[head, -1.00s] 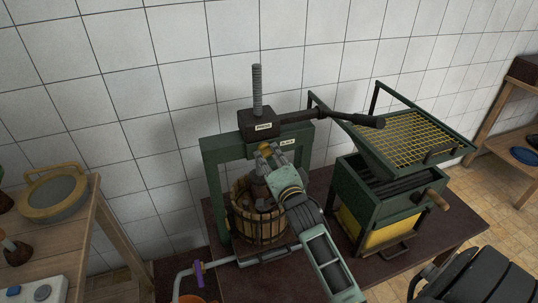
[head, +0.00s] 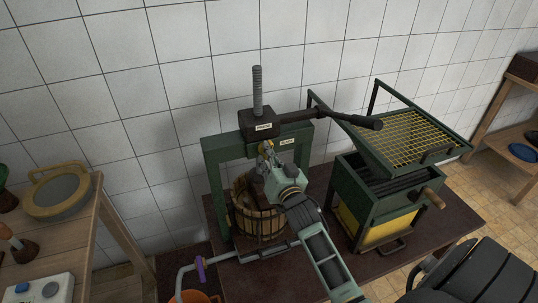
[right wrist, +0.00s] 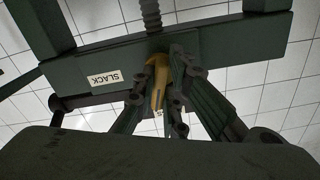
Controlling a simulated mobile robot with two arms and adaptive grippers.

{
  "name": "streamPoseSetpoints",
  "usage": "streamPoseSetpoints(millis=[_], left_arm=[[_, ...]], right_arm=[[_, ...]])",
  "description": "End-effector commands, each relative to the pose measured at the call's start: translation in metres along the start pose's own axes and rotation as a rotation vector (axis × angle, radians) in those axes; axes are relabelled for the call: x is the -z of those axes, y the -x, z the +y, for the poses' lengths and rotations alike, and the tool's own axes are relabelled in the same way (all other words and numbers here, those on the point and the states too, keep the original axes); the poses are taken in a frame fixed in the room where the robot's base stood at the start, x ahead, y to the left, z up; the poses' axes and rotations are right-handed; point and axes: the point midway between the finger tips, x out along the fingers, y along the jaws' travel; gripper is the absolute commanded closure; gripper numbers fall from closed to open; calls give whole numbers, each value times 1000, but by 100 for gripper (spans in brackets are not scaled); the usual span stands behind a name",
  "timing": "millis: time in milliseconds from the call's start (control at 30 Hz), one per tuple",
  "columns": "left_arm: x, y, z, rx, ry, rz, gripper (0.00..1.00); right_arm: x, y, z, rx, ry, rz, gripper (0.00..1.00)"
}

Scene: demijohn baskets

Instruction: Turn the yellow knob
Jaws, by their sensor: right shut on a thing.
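The yellow knob (head: 262,147) sits on the front of the dark green crossbeam (head: 222,146) of a screw press, below the black screw block (head: 260,126). In the right wrist view the knob (right wrist: 157,72) is a narrow, elongated yellow lever between the two fingers. My right gripper (head: 267,157) is shut on it; its fingers also show in the right wrist view (right wrist: 161,88). A white label reading SLACK (right wrist: 105,79) is on the beam beside it. The fingers hide part of the knob. My left gripper is not in view.
Under the beam stands a slatted wooden basket (head: 258,222). A long black lever (head: 345,118) reaches right from the screw block. A green box with a yellow mesh tray (head: 420,95) stands on the right of the dark table (head: 455,213). An orange bucket (head: 196,297) is at lower left.

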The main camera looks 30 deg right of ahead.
Motion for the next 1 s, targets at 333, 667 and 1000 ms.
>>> streamPoseSetpoints(millis=[333,667,1000], left_arm=[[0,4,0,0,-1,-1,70],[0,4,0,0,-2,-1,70],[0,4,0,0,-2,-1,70]], right_arm=[[-1,0,0,-1,233,-3,100],[-1,0,0,0,325,-3,100],[-1,0,0,-1,336,-3,100]])
